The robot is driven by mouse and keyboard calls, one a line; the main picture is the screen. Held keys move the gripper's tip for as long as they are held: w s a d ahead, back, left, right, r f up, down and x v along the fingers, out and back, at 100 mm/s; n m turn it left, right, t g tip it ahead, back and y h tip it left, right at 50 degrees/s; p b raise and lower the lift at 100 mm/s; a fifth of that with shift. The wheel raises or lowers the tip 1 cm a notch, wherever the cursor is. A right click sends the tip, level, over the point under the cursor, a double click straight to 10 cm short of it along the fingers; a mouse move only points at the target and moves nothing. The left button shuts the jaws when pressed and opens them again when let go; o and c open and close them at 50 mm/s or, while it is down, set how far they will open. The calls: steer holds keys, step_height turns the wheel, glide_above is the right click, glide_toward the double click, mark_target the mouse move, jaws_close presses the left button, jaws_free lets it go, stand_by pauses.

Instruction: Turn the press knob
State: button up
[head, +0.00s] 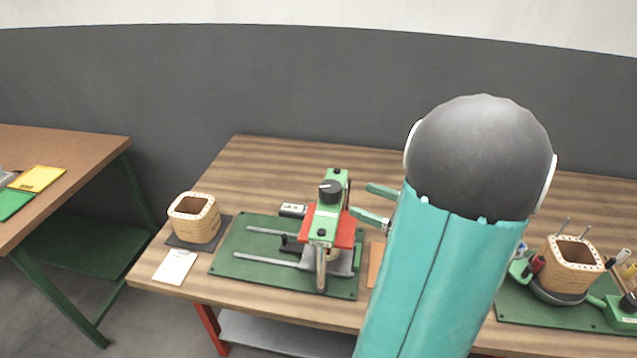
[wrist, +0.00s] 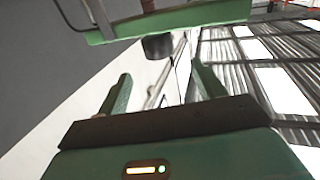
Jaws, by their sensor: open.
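The press (head: 327,232) is a green and red tool on a green base plate (head: 240,262) on the wooden table. Its dark round knob (head: 330,187) sits on top of the green upper part. My gripper (head: 374,204) is to the right of the press, apart from the knob, with its two green fingers spread and pointing left. The wrist view shows the open fingers (wrist: 163,90) with nothing between them. Beyond them are a green bar (wrist: 170,20) and a dark cylinder (wrist: 158,46), which looks like the knob. My arm hides part of the table right of the press.
A wooden coil block (head: 196,219) stands on a dark pad at the table's left, with a white card (head: 175,266) in front. Another coil block (head: 571,266) stands on a green fixture at the right. A second table (head: 60,150) is at the far left.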

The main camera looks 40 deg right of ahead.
mark_target(324, 184)
steer(key=x, duration=1.1)
steer(key=shift+w, duration=0.15)
steer(key=shift+c, duration=0.2)
steer(key=c, duration=0.9)
